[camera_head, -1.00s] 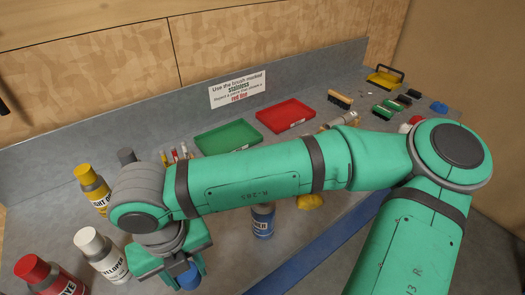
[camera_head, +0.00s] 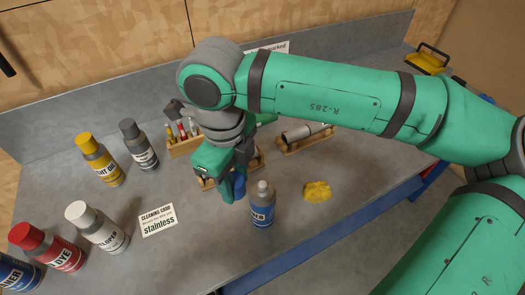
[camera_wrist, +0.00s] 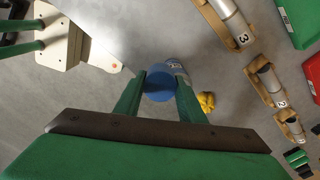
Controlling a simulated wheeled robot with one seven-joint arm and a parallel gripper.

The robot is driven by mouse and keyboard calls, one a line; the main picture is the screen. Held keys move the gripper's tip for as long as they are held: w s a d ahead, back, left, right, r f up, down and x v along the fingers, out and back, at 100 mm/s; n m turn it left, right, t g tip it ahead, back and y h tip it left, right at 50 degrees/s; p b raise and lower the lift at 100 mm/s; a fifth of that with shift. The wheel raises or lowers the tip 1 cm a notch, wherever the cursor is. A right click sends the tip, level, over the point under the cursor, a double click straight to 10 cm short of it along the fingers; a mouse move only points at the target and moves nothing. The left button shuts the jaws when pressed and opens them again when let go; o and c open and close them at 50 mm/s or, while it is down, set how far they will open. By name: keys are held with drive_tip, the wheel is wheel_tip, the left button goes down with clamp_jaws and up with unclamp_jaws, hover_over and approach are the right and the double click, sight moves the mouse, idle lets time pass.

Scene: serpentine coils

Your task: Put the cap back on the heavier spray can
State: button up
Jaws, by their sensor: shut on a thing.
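My gripper (camera_head: 234,188) is shut on a blue cap (camera_head: 239,186), held above the bench. In the wrist view the cap (camera_wrist: 158,85) sits between the two green fingers (camera_wrist: 158,88). An uncapped spray can (camera_head: 262,208) with a blue label and a bare grey top stands upright just right of the gripper. In the wrist view the can (camera_wrist: 176,66) shows partly behind the cap and finger. The cap appears apart from the can. Capped cans stand at left: yellow (camera_head: 100,160), grey (camera_head: 138,146), white (camera_head: 97,228), red (camera_head: 47,247) and blue (camera_head: 18,273).
A yellow cloth (camera_head: 317,191) lies right of the uncapped can. A cleaning card (camera_head: 158,219) lies to its left. Wooden cradles with metal cylinders (camera_head: 306,135) and a rack of small tubes (camera_head: 184,143) stand behind. The front of the bench near the card is clear.

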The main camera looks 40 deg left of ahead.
drive_tip(key=w+d+r+n, duration=0.3)
drive_tip(key=w+r+n, duration=0.3)
hover_over(264, 183)
drive_tip(key=shift+s+f, duration=0.15)
drive_tip(key=shift+f, duration=2)
drive_tip(key=shift+f, duration=0.25)
drive_tip(key=shift+f, duration=0.8)
drive_tip(key=shift+f, duration=0.1)
drive_tip(key=shift+f, duration=0.7)
